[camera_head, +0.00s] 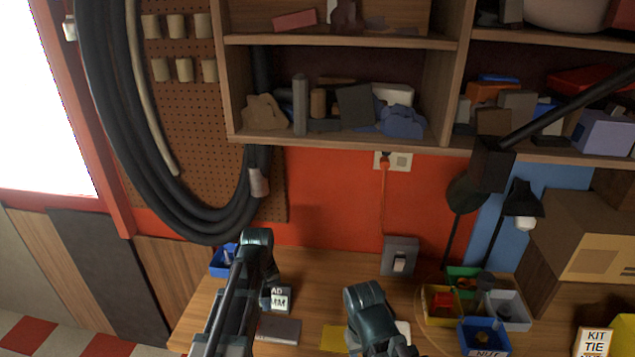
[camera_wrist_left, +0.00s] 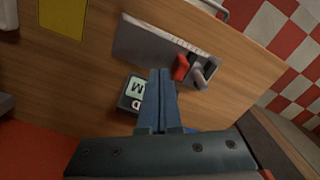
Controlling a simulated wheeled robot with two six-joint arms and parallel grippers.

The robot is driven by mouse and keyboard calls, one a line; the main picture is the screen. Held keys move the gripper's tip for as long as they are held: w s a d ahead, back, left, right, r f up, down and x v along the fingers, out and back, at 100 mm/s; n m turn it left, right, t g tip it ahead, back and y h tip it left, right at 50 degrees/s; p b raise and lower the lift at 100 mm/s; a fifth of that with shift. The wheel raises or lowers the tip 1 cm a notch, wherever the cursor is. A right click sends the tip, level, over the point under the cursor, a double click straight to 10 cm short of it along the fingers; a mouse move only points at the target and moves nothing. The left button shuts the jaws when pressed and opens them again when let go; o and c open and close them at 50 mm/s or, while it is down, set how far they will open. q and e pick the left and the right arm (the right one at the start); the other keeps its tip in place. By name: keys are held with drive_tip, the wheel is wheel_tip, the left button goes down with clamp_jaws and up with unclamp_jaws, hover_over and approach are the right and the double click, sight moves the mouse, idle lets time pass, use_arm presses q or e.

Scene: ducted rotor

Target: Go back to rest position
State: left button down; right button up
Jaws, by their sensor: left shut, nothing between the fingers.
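My left gripper (camera_wrist_left: 160,72) is shut and empty in the left wrist view. Its two fingers lie side by side, pointing away from the camera over the wooden workbench (camera_wrist_left: 85,85). In that view a dark box with a white label (camera_wrist_left: 136,88) is partly hidden behind the fingers; I cannot tell whether they touch it. In the head view my left arm comes up from the bottom left, over the bench beside that labelled box (camera_head: 280,299). My right arm shows at the bottom middle of the head view, but its gripper does not.
Several coloured bins, including a blue one (camera_head: 484,338), stand at the right. Another blue bin (camera_head: 218,264) is at the back left. A lamp (camera_head: 525,200) and wall shelves (camera_head: 345,42) are behind.

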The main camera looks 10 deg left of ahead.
use_arm(q)
drive_tip(key=s+d+f+m+b, duration=0.1)
drive_tip(key=s+d, duration=0.1)
drive_tip(key=d, duration=0.1)
drive_tip(key=s+d+f+m+b, duration=0.1)
drive_tip(key=s+d+m, duration=0.1)
drive_tip(key=s, duration=0.1)
drive_tip(key=s+d+f+m+b, duration=0.1)
drive_tip(key=s+d, duration=0.1)
drive_tip(key=d, duration=0.1)
drive_tip(key=shift+s+d+f+y, duration=0.1)
drive_tip(key=shift+s+d+y, duration=0.05)
drive_tip(key=shift+d+y, duration=0.2)
drive_tip(key=s+d+f+m+b, duration=0.2)
drive_tip(key=s+d+m, duration=0.3)
drive_tip(key=s, duration=0.2)
drive_tip(key=shift+d, duration=0.35)
drive_tip(key=shift+y, duration=0.25)
idle(0.5)
